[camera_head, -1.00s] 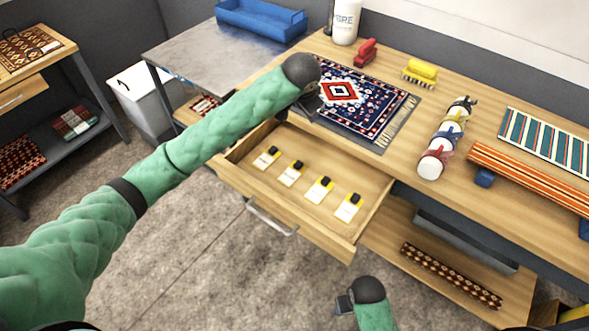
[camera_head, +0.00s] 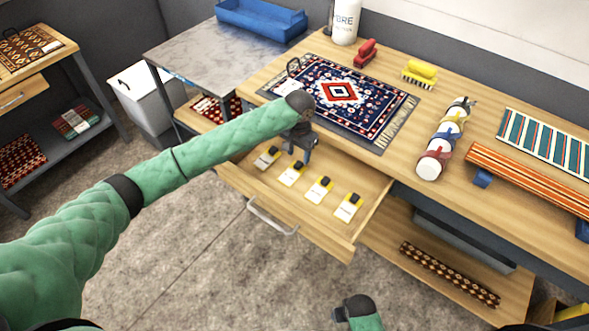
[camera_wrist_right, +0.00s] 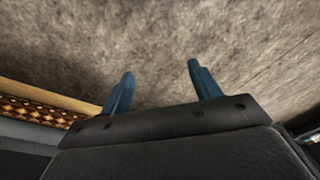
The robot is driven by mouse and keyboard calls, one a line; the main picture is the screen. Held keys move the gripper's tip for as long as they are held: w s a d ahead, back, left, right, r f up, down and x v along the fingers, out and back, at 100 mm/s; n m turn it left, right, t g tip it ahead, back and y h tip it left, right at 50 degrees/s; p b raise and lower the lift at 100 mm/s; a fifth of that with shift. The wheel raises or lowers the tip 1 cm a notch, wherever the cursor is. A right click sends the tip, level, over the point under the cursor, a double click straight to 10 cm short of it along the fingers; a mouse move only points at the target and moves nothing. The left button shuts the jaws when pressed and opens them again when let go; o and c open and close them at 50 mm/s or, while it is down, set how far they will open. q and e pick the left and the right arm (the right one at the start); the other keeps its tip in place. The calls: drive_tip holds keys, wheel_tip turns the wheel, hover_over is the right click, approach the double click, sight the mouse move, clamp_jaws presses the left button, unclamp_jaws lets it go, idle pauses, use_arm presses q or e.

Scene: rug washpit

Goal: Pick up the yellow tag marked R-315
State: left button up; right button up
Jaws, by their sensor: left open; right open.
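Several white tags with yellow and black tops lie in a row in the open wooden drawer (camera_head: 352,237). They are the leftmost tag (camera_head: 266,158), the second tag (camera_head: 291,175), the third tag (camera_head: 319,190) and the rightmost tag (camera_head: 347,207). Their print is too small to read, so I cannot tell which is R-315. My left gripper (camera_head: 298,157) is open and empty, pointing down over the drawer's back left part, close to the two left tags. My right gripper (camera_wrist_right: 162,70) is open and empty above the floor, low in the head view (camera_head: 340,314).
The workbench above the drawer holds a patterned rug (camera_head: 375,99), a red brush (camera_head: 366,52), a yellow brush (camera_head: 420,74) and tied rolls (camera_head: 432,165). A rolled rug (camera_head: 450,274) lies on the lower shelf. The floor before the drawer is clear.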

sight(298, 164)
use_arm(q)
wheel_tip(298, 164, down, 3)
drive_tip(key=shift+s+a+f+p, duration=0.1)
drive_tip(key=shift+s+p, duration=0.05)
drive_tip(key=shift+p, duration=0.55)
drive_tip(key=shift+f, duration=0.6)
use_arm(e)
wheel_tip(298, 164, down, 6)
drive_tip(key=s+d, duration=0.1)
drive_tip(key=shift+s, duration=0.25)
use_arm(q)
drive_tip(key=shift+c, duration=0.5)
use_arm(e)
drive_tip(key=shift+d, duration=0.1)
use_arm(q)
clamp_jaws()
use_arm(e)
drive_tip(key=shift+r, duration=0.1)
